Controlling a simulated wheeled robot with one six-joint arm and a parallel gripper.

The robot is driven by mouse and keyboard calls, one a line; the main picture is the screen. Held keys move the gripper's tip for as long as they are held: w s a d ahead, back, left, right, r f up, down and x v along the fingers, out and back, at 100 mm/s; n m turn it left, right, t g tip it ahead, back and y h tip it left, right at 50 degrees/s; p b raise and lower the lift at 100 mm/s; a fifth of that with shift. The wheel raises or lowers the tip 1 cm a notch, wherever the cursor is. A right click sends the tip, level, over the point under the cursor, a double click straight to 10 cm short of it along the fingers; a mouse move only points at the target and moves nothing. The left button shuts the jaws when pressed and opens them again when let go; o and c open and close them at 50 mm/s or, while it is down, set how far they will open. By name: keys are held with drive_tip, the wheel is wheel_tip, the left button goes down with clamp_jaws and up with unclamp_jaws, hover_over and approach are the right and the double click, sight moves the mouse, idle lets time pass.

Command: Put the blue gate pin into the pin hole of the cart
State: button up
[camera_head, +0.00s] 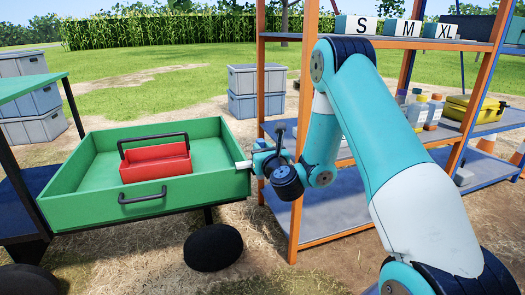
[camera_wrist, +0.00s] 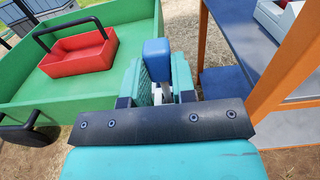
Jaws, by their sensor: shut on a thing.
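The green cart (camera_head: 95,207) stands at the left with its tray open at the top. It also fills the upper left of the wrist view (camera_wrist: 60,93). My gripper (camera_head: 258,163) is beside the cart's right end wall. In the wrist view my gripper (camera_wrist: 163,78) is shut on the blue gate pin (camera_wrist: 156,58), whose blue block-shaped end shows at the fingertips. A small pale piece (camera_head: 243,165) shows between the cart wall and my gripper; I cannot tell whether it is part of the pin or the cart. The pin hole cannot be made out.
A red carrier (camera_head: 155,165) with a dark handle sits in the cart tray. An orange-framed shelf (camera_head: 297,215) stands close to the right of my gripper, holding bottles and a yellow case (camera_head: 470,108). Grey and blue crates (camera_head: 256,90) stand behind.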

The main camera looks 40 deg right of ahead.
drive_tip(key=shift+f+b, duration=2.05)
drive_tip(key=shift+f, duration=0.05)
drive_tip(key=o, duration=1)
